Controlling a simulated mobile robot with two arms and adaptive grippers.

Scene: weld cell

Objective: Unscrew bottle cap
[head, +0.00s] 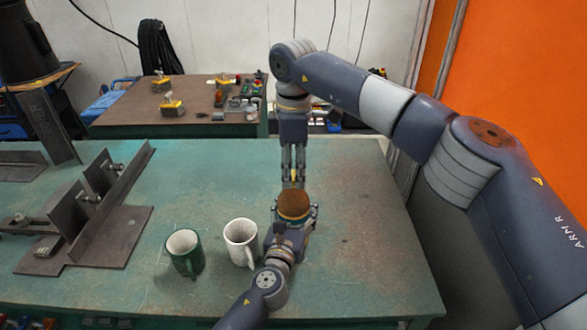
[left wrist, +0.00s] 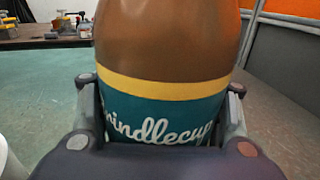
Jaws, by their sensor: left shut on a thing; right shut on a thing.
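A brown bottle (head: 293,206) stands upright near the front of the green table. In the left wrist view the bottle (left wrist: 165,45) fills the middle, with a yellow band and a teal label with white lettering. My left gripper (head: 291,228) is shut around its body at the label, one finger on each side in the left wrist view (left wrist: 162,108). My right gripper (head: 293,182) points straight down from above, shut at the bottle's top. The cap is hidden between its fingertips; the bottle's top is out of frame in the left wrist view.
A white mug (head: 241,243) stands just left of the bottle, close to my left gripper, with a green mug (head: 185,253) further left. Angled steel plates (head: 105,215) stand on the table's left. The table's right side is clear. A brown bench (head: 190,118) with tools stands behind.

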